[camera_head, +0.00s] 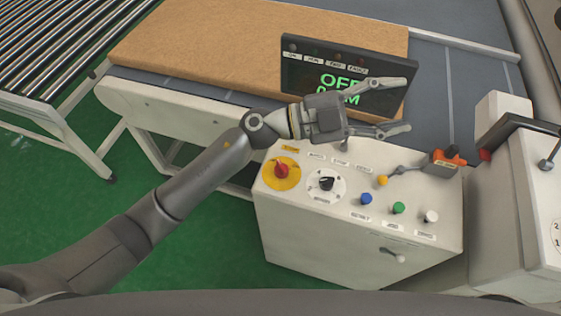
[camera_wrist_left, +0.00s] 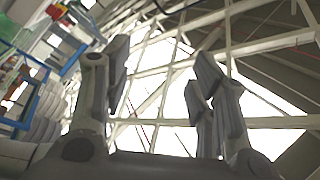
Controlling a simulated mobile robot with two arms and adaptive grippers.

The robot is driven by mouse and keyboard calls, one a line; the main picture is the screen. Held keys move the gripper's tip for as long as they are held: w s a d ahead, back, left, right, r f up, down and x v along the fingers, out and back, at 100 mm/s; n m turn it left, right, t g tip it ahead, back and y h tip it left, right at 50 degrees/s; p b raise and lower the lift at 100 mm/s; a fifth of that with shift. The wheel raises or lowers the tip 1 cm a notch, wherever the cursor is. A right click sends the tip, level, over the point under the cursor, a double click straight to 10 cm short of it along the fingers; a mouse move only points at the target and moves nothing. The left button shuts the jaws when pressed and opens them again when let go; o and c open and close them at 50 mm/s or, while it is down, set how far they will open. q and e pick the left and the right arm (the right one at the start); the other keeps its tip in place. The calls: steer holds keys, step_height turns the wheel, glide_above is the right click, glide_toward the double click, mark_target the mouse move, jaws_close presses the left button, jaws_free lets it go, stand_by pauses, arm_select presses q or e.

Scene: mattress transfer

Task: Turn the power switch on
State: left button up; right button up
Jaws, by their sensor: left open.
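A white control cabinet (camera_head: 325,245) stands in front of me. On its top left is a red rotary knob (camera_head: 282,171) on a yellow disc. A black rotary knob (camera_head: 326,184) on a white dial sits just to its right. Which one is the power switch I cannot tell from the tiny labels. A black display (camera_head: 343,84) behind the cabinet shows green "OFF" text, partly hidden by my gripper. My left gripper (camera_head: 406,106) is open and empty, above the cabinet's back edge and in front of the display, fingers pointing right. The left wrist view shows its spread fingers (camera_wrist_left: 160,85) against the roof. My right gripper is not in view.
Blue (camera_head: 366,198), green (camera_head: 398,208) and white (camera_head: 431,216) buttons line the cabinet's front. A grey and orange device (camera_head: 441,163) lies at its right. A brown mattress (camera_head: 220,50) rests on the conveyor (camera_head: 460,80) behind. Green floor (camera_head: 150,255) is open at left.

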arm_select(q)
steer(key=s+d+f+m+g+y, duration=0.2)
steer(key=s+f+m+g+y, duration=0.2)
steer(key=f+m+g+y, duration=0.1)
steer(key=n+t+y, duration=0.1)
steer(key=t+y, duration=0.3)
steer(key=y, duration=1.2)
glide_toward(280, 164)
step_height(280, 164, down, 9)
steer(key=p, duration=0.4)
steer(key=shift+a, duration=0.1)
steer(key=shift+f, duration=0.6)
steer(key=c, duration=1)
